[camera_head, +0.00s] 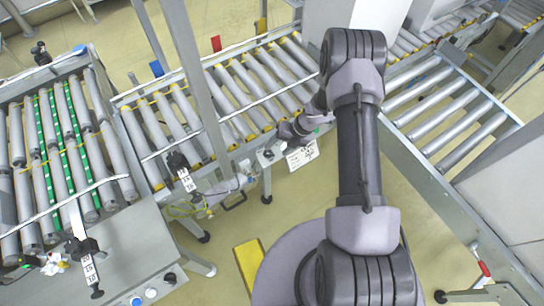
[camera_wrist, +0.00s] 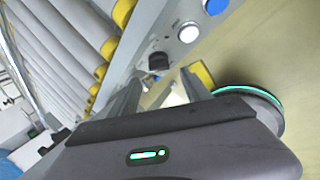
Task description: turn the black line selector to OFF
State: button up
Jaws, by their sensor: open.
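The black selector knob (camera_wrist: 157,62) sits on the grey side panel of the conveyor in the wrist view, beside a white button (camera_wrist: 190,32) and a blue button (camera_wrist: 214,7). A dark knob (camera_head: 268,154) shows on the conveyor side in the head view, close to my gripper. My gripper (camera_wrist: 163,84) is open, with a finger to either side below the knob in the wrist view. The knob appears just beyond the fingertips, and I see no clear contact. My gripper (camera_head: 283,137) is small in the head view. The knob's pointer direction cannot be read.
A white label card (camera_head: 301,155) hangs by the conveyor side. Another panel with a black knob (camera_head: 170,278) and buttons is on the left station. Roller conveyors (camera_head: 240,95) run behind. A yellow floor marking (camera_head: 250,264) lies on open floor.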

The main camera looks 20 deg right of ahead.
aim_at(271, 155)
jog(key=b+x, duration=0.1)
jog(key=x, duration=0.4)
jog(key=shift+a+f, duration=0.1)
grip_shut()
